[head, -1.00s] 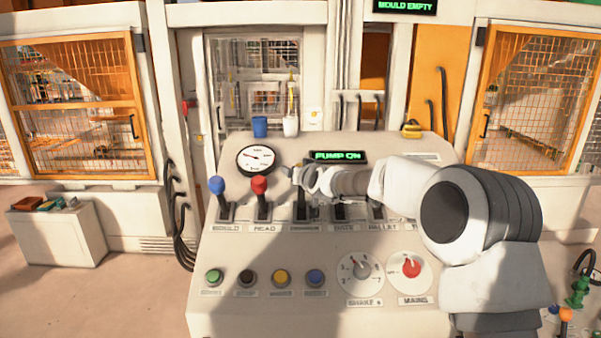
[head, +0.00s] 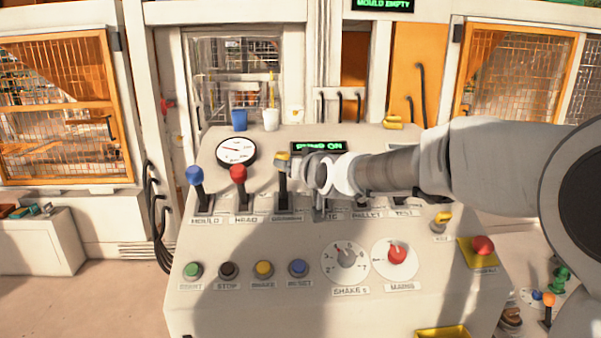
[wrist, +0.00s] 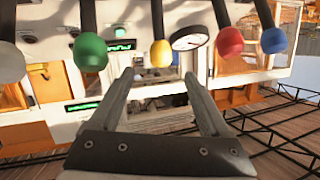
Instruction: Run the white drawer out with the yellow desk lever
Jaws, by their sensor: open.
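The yellow desk lever (head: 283,184) stands upright on the desk, third from the left in the head view, its label too blurred to read surely. Its knob also shows in the wrist view (wrist: 161,53), in line with the gap between the fingers. My gripper (head: 295,163) is right beside the knob in the head view, reaching in from the right. In the wrist view my gripper (wrist: 158,78) is open, with nothing held. I cannot tell whether a finger touches the knob. I cannot pick out the white drawer in either view.
Blue (head: 194,176) and red (head: 237,174) levers stand left of the yellow one. A green knob (wrist: 90,52) and a white knob (wrist: 10,62) flank it on the other side. Buttons, dials and a red stop button (head: 483,246) sit lower. The display reads PUMP ON.

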